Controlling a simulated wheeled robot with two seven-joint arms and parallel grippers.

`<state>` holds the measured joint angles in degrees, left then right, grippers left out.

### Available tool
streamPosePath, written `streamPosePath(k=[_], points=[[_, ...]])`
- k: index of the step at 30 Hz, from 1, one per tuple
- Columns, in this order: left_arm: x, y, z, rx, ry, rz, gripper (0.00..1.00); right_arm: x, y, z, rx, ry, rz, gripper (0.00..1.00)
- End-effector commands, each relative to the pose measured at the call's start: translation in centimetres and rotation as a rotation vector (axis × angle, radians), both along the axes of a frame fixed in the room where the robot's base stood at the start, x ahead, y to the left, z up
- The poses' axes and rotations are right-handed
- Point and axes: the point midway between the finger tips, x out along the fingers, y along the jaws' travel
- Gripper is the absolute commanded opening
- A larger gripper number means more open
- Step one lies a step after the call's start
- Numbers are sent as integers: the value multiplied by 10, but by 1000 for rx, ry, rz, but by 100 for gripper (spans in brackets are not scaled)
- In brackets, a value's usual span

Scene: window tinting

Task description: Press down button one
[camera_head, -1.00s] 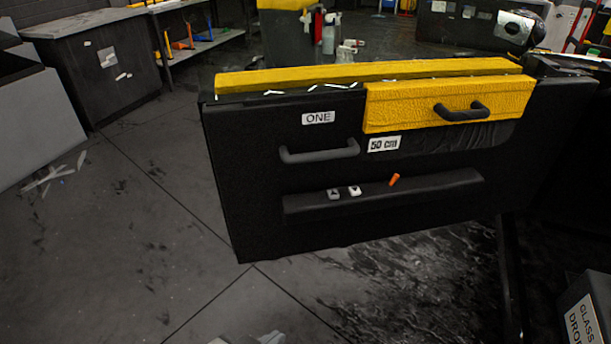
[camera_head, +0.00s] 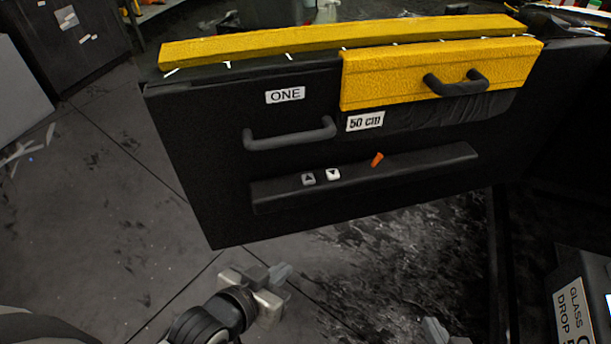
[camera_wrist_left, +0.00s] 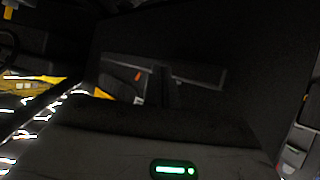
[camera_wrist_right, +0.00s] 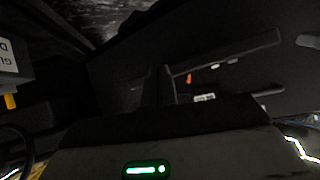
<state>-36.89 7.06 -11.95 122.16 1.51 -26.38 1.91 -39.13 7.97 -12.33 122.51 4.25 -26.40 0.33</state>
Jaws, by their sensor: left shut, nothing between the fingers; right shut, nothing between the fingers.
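The black panel (camera_head: 210,170) marked ONE (camera_head: 285,95) has a ledge with two small buttons. The down-arrow button (camera_head: 332,174) is white, and the grey up-arrow button (camera_head: 308,179) is left of it. Both also show small in the right wrist view, the down-arrow one (camera_wrist_right: 215,67) nearer the orange piece. My left gripper (camera_head: 281,271) is shut and empty, below the panel in the picture and apart from the buttons. My right gripper (camera_head: 435,328) is shut and empty at the bottom edge, only its tip showing. Dark fingers hide part of the panel in both wrist views.
An orange piece (camera_head: 377,159) stands on the ledge right of the buttons. A black handle (camera_head: 290,134) sticks out above them. A yellow block with a handle (camera_head: 400,78) is at upper right. A GLASS DROP box (camera_head: 572,310) stands at lower right. Floor left of the panel is open.

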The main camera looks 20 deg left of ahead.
Motion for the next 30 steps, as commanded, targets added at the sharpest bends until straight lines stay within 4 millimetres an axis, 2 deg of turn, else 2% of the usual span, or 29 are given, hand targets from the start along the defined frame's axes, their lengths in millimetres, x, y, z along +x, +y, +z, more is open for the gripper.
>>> streamPosePath(k=[1,3,6,8,12,22,26,30], points=[[27,5,12,8,-67,35,0,0,0,-5,3,1,-1,0],[61,13,32,21,-152,88,0,0,1,-8,8,0,-1,0],[98,23,60,35,-252,153,0,1,1,-8,16,-5,-2,0],[111,27,72,38,-292,180,0,2,2,-5,19,-13,-2,0],[120,30,82,42,-319,200,0,2,2,-1,24,-17,-3,0],[124,30,80,43,-318,198,0,1,2,-3,24,-12,-4,0],[140,29,77,43,-321,198,0,1,2,-4,26,-11,-5,0],[168,28,70,44,-321,197,0,1,2,-7,29,-11,-6,0]])
